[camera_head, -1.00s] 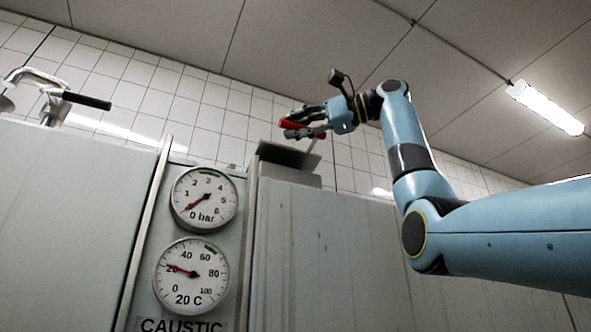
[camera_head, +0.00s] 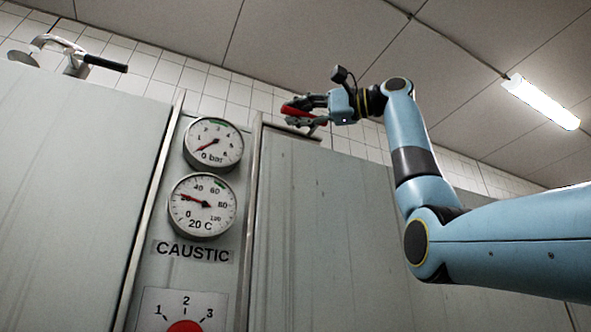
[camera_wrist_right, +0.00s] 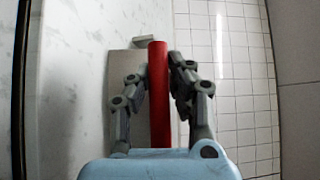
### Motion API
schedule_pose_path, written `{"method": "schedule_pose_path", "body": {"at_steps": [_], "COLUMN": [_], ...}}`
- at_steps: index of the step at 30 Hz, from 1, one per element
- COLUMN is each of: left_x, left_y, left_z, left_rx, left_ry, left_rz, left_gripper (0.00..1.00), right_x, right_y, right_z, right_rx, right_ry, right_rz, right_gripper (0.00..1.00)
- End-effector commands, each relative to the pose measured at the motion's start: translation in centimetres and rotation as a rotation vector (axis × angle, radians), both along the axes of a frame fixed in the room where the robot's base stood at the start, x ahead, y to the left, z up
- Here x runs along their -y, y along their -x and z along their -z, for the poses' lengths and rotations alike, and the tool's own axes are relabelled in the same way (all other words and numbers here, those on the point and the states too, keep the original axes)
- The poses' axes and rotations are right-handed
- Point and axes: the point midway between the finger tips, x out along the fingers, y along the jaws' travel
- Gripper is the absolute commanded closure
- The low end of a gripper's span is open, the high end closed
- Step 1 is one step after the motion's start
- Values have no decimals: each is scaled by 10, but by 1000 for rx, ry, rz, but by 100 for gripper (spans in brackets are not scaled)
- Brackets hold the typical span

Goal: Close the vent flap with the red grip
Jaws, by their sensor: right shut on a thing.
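The red grip (camera_head: 300,110) is a red bar held between the fingers of my right gripper (camera_head: 305,112), at the top edge of the right cabinet. In the right wrist view the red grip (camera_wrist_right: 159,85) stands upright between the two dark fingers of my gripper (camera_wrist_right: 160,85), which are shut on it. A grey plate that looks like the vent flap (camera_head: 294,133) shows just under the gripper in the head view. The flap (camera_wrist_right: 132,100) is partly hidden behind the grip and fingers in the wrist view. I cannot tell its exact angle. My left gripper is not in view.
The right cabinet front (camera_head: 320,230) lies below the gripper. A panel with a pressure gauge (camera_head: 213,144), a temperature gauge (camera_head: 202,205), a CAUSTIC label (camera_head: 193,252) and a red dial (camera_head: 185,326) stands left. A metal pipe with a black handle (camera_head: 105,64) is at upper left.

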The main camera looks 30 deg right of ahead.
Motion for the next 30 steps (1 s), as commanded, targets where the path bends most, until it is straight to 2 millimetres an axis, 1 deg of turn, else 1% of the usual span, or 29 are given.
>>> {"method": "schedule_pose_path", "body": {"at_steps": [1,8,9,14,23,26,30], "left_x": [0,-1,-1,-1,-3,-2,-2], "left_y": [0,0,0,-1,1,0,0], "left_z": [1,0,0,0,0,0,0], "left_rx": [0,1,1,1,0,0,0], "left_ry": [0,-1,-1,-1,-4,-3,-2], "left_rz": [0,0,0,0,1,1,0], "left_gripper": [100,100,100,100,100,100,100], "right_x": [-1,-2,-2,-2,1,8,27], "right_y": [-2,-3,-3,-3,-1,6,27], "right_z": [8,9,9,8,7,7,9], "right_rx": [-17,-20,-21,-20,-16,-14,-13], "right_ry": [15,16,16,14,11,11,12], "right_rz": [-5,-7,-7,-6,-4,-2,2], "right_gripper": [100,100,79,58,58,58,58]}}
